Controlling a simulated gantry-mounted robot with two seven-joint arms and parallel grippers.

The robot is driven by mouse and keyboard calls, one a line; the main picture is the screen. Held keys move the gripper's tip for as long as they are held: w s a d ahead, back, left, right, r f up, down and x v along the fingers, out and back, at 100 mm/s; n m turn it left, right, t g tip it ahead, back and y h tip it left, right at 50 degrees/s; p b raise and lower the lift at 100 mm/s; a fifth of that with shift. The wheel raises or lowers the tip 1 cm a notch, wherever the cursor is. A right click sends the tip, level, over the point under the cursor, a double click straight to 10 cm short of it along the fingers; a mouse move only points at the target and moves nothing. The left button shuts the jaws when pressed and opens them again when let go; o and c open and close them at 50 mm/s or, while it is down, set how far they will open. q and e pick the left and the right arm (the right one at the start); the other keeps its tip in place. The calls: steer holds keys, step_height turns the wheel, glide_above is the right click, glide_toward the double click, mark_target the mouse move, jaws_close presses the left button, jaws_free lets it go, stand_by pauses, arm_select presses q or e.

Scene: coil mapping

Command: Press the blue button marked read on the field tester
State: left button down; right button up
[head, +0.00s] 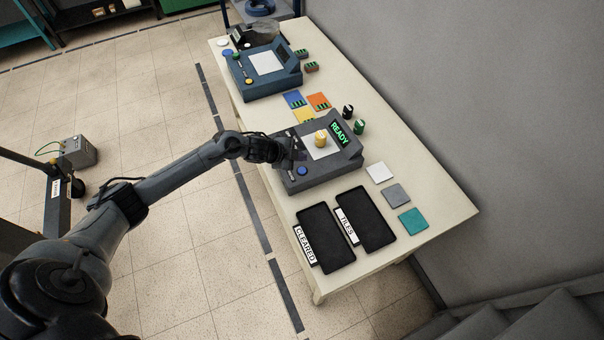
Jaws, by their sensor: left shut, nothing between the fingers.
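A grey tester (322,175) stands mid-table with a tilted screen (341,132) that reads READY in green. A yellow cylinder (321,139) stands on its pale top plate. A blue button (302,171) sits at its near left corner; any lettering on it is too small to read. My left gripper (287,157) is shut and empty at the tester's left side, a little beyond the blue button and apart from it in the picture. The arm hides part of the tester's left edge. My right gripper is out of view.
Black trays labelled CLEARED (325,238) and TILES (366,218) lie in front. White, grey and teal tiles (413,221) lie to the right. A blue device (262,87), coloured cards (318,101) and small black and green parts (359,127) are farther back. A wall borders the table's right.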

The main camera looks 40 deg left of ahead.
mark_target(300, 171)
arm_select(q)
step_height(300, 171, down, 3)
steer(key=shift+r+b, duration=0.15)
steer(key=shift+b, duration=0.75)
steer(key=shift+f+b, duration=0.5)
steer(key=shift+f, duration=0.4)
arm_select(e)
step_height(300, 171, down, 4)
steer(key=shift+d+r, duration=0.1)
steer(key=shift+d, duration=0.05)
arm_select(q)
steer(key=shift+f, duration=0.25)
steer(key=shift+f, duration=0.2)
stand_by(0.3)
